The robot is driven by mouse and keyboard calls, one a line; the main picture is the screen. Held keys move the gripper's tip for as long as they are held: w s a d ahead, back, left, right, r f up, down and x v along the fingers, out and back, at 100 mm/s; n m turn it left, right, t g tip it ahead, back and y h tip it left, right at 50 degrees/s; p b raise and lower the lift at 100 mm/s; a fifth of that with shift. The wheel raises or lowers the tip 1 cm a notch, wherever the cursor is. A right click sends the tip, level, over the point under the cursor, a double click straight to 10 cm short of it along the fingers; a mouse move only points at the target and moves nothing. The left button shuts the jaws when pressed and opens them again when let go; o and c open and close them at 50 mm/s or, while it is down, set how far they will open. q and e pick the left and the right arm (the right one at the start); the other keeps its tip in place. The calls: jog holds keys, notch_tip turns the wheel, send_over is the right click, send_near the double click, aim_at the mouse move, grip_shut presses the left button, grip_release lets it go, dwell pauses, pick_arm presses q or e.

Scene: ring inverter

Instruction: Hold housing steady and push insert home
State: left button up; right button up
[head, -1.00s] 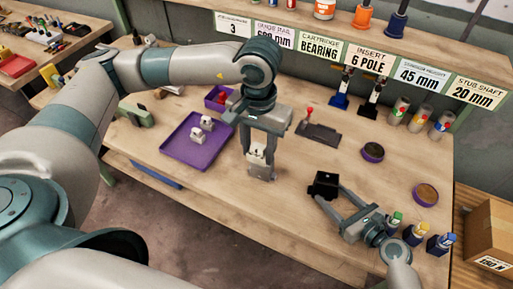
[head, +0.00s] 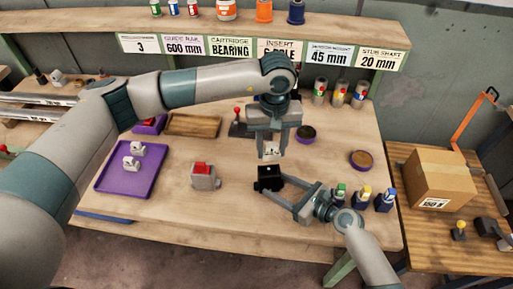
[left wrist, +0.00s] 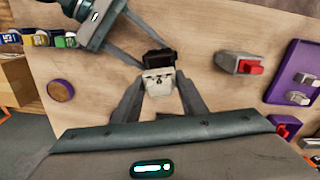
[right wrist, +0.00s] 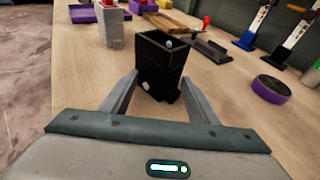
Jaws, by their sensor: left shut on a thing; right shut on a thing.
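The black housing (head: 268,183) is a dark open-topped box, low over the table. My right gripper (head: 268,190) is shut on it, with its fingers on either side in the right wrist view (right wrist: 158,70). My left gripper (head: 270,153) is shut on a pale insert (head: 269,149), which also shows between its fingertips in the left wrist view (left wrist: 158,83). In the head view the insert appears just above the housing. In the left wrist view it overlaps the housing (left wrist: 160,58). I cannot tell whether they touch.
A grey block with a red top (head: 204,177) stands left of the housing. A purple tray (head: 105,185) holds white parts. Several small bottles (head: 363,196) stand right of my right gripper. Round purple-rimmed dishes (head: 361,160) lie farther back. The table's front middle is clear.

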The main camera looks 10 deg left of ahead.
aim_at(271, 145)
pick_arm(q)
jog(key=shift+f, duration=0.25)
dwell(0.3)
jog(key=shift+f, duration=2.7)
jog(key=shift+a+f, duration=0.1)
jog(key=shift+f, duration=0.9)
jog(key=o, duration=1.1)
jog(key=shift+o, duration=0.2)
notch_tip(271, 145, up, 12)
jog(key=shift+r, duration=0.1)
jog(key=shift+s, duration=0.1)
dwell(0.4)
